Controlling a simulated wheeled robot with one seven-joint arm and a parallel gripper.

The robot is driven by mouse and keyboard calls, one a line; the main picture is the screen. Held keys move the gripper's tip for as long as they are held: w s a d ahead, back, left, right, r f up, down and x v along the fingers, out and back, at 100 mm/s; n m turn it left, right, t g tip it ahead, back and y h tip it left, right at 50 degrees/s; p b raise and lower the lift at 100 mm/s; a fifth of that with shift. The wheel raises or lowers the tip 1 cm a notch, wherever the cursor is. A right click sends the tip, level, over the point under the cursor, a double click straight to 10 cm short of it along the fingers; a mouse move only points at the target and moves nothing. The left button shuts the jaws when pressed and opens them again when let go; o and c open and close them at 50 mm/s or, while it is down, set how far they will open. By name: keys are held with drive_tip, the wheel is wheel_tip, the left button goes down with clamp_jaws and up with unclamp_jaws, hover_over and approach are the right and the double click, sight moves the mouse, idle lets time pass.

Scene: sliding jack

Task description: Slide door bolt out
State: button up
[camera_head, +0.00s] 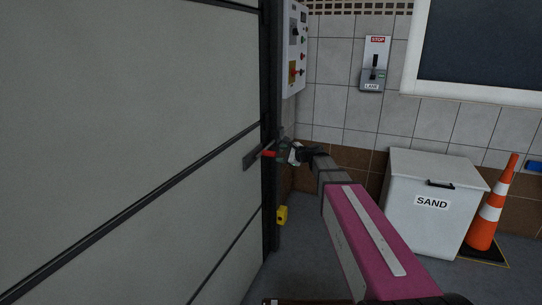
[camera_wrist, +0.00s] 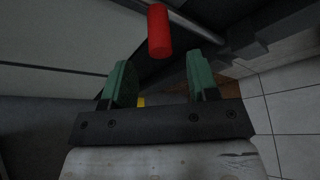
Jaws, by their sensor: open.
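The door bolt shows in the head view as a dark bar at the edge of the large grey door (camera_head: 130,120), with a red handle (camera_head: 268,153). In the wrist view the red handle (camera_wrist: 159,31) is a short red cylinder, just beyond the fingertips and roughly midway between them. My gripper (camera_head: 283,152) is at the door's right edge beside the handle. In the wrist view my gripper (camera_wrist: 160,75) has its two green fingers wide apart with nothing between them. The bolt's far end is hidden or too dark to make out.
A control box (camera_head: 294,48) hangs above the bolt, and a stop lever panel (camera_head: 375,64) is on the tiled wall. A yellow block (camera_head: 282,215) sits low on the door post. A sand bin (camera_head: 428,207) and an orange cone (camera_head: 491,206) stand at right.

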sight(275, 154)
drive_tip(key=x, duration=0.7)
drive_tip(key=shift+c, duration=0.3)
